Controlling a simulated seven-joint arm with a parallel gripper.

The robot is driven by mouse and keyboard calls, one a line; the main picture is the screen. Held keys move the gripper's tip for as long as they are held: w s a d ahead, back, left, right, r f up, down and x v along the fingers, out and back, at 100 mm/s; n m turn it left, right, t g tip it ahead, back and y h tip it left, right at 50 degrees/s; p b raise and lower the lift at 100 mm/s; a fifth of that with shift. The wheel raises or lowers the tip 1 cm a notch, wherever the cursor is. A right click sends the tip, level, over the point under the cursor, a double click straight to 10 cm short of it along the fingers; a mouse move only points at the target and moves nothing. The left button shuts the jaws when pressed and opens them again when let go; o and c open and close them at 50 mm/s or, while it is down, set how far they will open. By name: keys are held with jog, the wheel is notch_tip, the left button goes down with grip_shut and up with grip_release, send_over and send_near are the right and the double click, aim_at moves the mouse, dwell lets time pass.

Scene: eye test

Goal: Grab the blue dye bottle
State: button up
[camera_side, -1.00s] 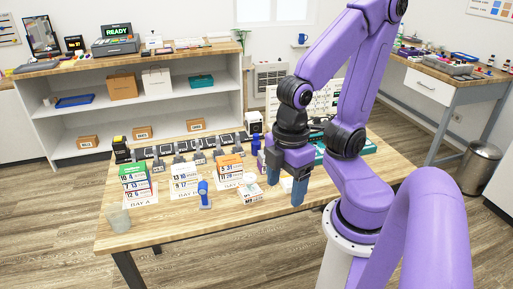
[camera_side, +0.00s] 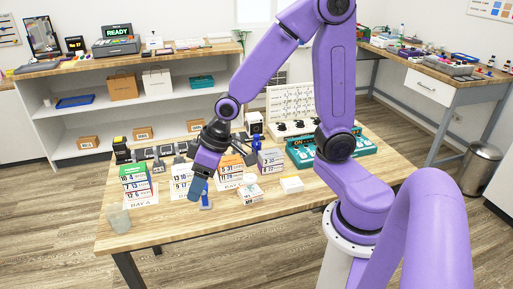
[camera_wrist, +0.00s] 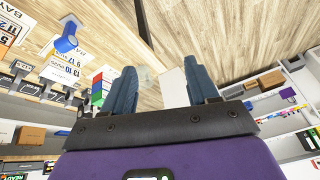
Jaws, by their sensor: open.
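A small upright blue object with a pale base, perhaps the blue dye bottle (camera_side: 207,203), stands on the front part of the wooden table; I cannot read a label on it. In the side view my gripper (camera_side: 198,188) hangs tilted just above and left of it and covers part of it. In the wrist view a blue rounded object (camera_wrist: 67,38) lies at upper left, outside the jaws. My gripper (camera_wrist: 160,72) is open, its two blue-grey fingers apart, with nothing held between them. A pale shape (camera_wrist: 172,88) shows behind the fingers.
A clear cup (camera_side: 118,219) stands at front left. A white box (camera_side: 250,193) and a white block (camera_side: 291,185) lie to the right.

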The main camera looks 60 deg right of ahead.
jog(key=w+d+f+m+t+h, duration=0.25)
jog(key=w+d+m, duration=0.25)
jog(key=w+d, duration=0.4)
jog(key=w+d+f+m+t+h, duration=0.2)
jog(key=w+d+m+t+h, duration=0.15)
jog(key=w+d, duration=0.55)
jog(key=m+g+h, duration=0.4)
jog(key=m+h, duration=0.6)
send_over(256, 138)
jog(key=s+a, duration=0.2)
jog(key=a, duration=0.2)
notch_tip(256, 138, down, 5)
notch_tip(256, 138, down, 7)
jog(key=shift+w+d+f, duration=0.1)
jog(key=shift+w+d, duration=0.05)
jog(key=shift+x, duration=3.8)
